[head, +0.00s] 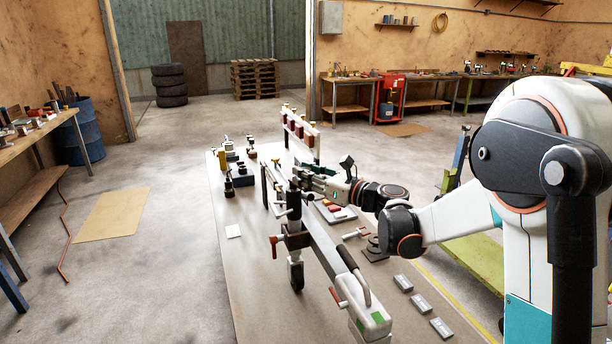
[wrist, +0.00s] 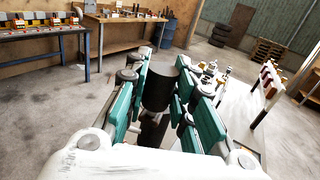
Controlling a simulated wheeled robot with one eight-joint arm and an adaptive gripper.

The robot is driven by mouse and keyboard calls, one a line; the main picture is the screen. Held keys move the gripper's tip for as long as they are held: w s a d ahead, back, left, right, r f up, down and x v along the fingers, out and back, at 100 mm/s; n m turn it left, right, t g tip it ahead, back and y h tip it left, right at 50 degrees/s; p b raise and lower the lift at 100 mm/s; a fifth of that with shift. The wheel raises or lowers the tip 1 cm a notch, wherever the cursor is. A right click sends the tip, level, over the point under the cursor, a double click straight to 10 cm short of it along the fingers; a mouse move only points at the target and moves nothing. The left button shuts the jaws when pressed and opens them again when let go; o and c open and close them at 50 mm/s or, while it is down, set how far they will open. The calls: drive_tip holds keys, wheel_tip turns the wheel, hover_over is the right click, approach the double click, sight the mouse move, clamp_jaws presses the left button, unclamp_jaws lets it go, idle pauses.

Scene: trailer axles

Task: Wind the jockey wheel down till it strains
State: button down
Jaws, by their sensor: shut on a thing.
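The jockey wheel (head: 296,274) hangs upright below the grey trailer drawbar in the middle of the head view. A dark clamp (head: 296,241) with a red lever (head: 273,243) is around its tube. I cannot tell whether the wheel presses on the floor. My gripper (head: 304,176) is above the clamp, at the top of the jockey wheel. In the wrist view its teal fingers are closed around a dark cylindrical grip (wrist: 159,88), which looks like the winding handle.
The drawbar (head: 335,265) runs toward the front, with a coupling head and red-tipped lever (head: 338,297). Grey blocks (head: 421,303) lie on the mat to its right. A rack with red items (head: 300,128) stands behind. Open floor lies left of the mat.

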drive_tip(key=shift+f, duration=0.2)
drive_tip(key=c, duration=1.3)
unclamp_jaws()
drive_tip(key=shift+w, duration=0.1)
drive_tip(key=shift+c, duration=0.2)
drive_tip(key=shift+d+r, duration=0.1)
drive_tip(key=v, duration=1.2)
